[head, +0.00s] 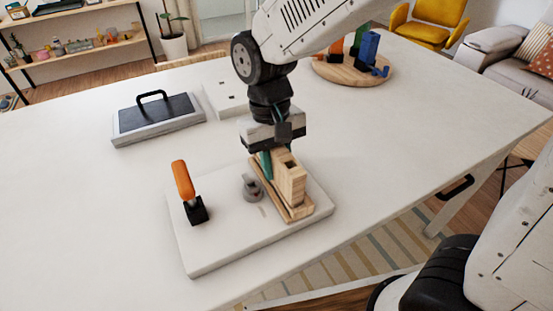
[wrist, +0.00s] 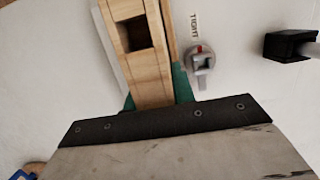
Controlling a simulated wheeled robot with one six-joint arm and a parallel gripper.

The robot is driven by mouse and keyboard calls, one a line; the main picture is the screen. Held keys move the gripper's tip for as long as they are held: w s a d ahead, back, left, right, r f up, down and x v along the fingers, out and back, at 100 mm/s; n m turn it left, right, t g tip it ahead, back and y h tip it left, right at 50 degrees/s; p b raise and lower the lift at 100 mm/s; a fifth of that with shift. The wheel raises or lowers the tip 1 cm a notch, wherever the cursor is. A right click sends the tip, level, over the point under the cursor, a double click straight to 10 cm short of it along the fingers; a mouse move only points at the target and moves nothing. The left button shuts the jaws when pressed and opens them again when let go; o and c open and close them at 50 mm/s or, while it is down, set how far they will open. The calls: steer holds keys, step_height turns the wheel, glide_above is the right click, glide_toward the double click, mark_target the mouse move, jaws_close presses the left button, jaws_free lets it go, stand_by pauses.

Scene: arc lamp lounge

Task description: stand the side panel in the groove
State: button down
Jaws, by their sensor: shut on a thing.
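The side panel (head: 290,180) is a pale wooden piece with a dark square opening, standing about upright. My gripper (head: 272,160) comes down from above and is shut on it. In the wrist view the panel (wrist: 152,70) runs up between the green finger pads, its dark opening near the top. Below it a flat wooden strip (head: 299,213) lies on the white board (head: 210,250). The groove itself is hidden by the panel and gripper, so I cannot tell whether the panel's lower edge is in it.
A grey knob (head: 251,187) stands close left of the panel, by a printed word in the wrist view. An orange-handled lever (head: 184,180) rises farther left. A grey tray with a black handle (head: 154,112), a white block (head: 226,98) and a round wooden board (head: 335,70) stand behind. The table's left side is clear.

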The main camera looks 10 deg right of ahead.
steer(key=shift+f, duration=0.15)
steer(key=c, duration=1.1)
jaws_free()
steer(key=v, duration=0.7)
steer(key=shift+r, duration=0.4)
steer(key=s+d+r+m+t, duration=0.1)
steer(key=s+d, duration=0.3)
steer(key=d, duration=0.2)
steer(key=s+d+r+m+t, duration=0.1)
steer(key=s+d, duration=0.4)
steer(key=d, duration=0.1)
steer(key=s+d+r+m+t, duration=0.1)
steer(key=s+d, duration=0.3)
steer(key=d, duration=0.3)
steer(key=shift+s+t+y, duration=0.2)
steer(key=shift+t+y, duration=0.1)
steer(key=shift+t, duration=0.1)
